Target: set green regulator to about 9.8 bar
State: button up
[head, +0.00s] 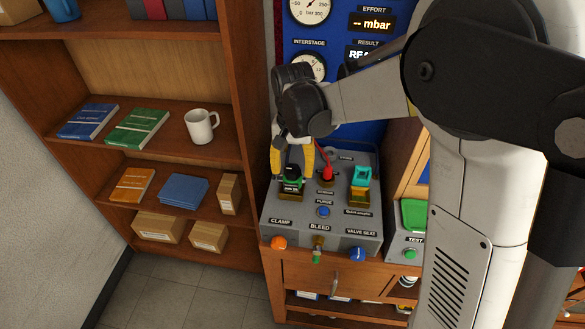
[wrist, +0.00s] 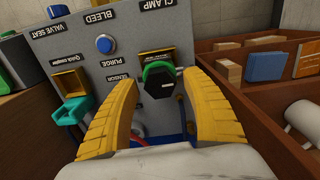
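The green regulator (head: 292,184) is a black knob with a green ring on a brass-coloured body, at the left of the grey sloped bench. In the wrist view, its black knob (wrist: 160,85) and green ring face me near the middle. My gripper (head: 293,172) points down over it with yellow fingers. In the wrist view, my gripper (wrist: 163,82) is open, one finger on each side of the knob, with gaps visible. The interstage gauge (head: 307,67) is partly covered by my arm, and its needle is too small to read.
A blue purge button (head: 323,212) is in front. Orange (head: 278,243) and blue (head: 357,254) knobs line the front face. A wooden shelf (head: 185,130) stands left.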

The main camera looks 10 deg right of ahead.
aim_at(293, 169)
notch_tip(293, 169, up, 12)
dwell(0.7)
jog(key=s+d+f+n+t+b, duration=0.1)
jog(key=s+d+f+t+b, duration=0.2)
jog(key=s, duration=0.6)
jog(key=s+d+f+n+t+b, duration=0.2)
jog(key=s+d+f+t+b, duration=0.1)
jog(key=s+d, duration=0.4)
jog(key=shift+s+d+f+t+b, duration=0.15)
jog(key=shift+s+f+t+b, duration=0.2)
jog(key=shift+s+f+t, duration=0.45)
jog(key=shift+s+f, duration=0.15)
jog(key=shift+s, duration=0.1)
dwell(1.3)
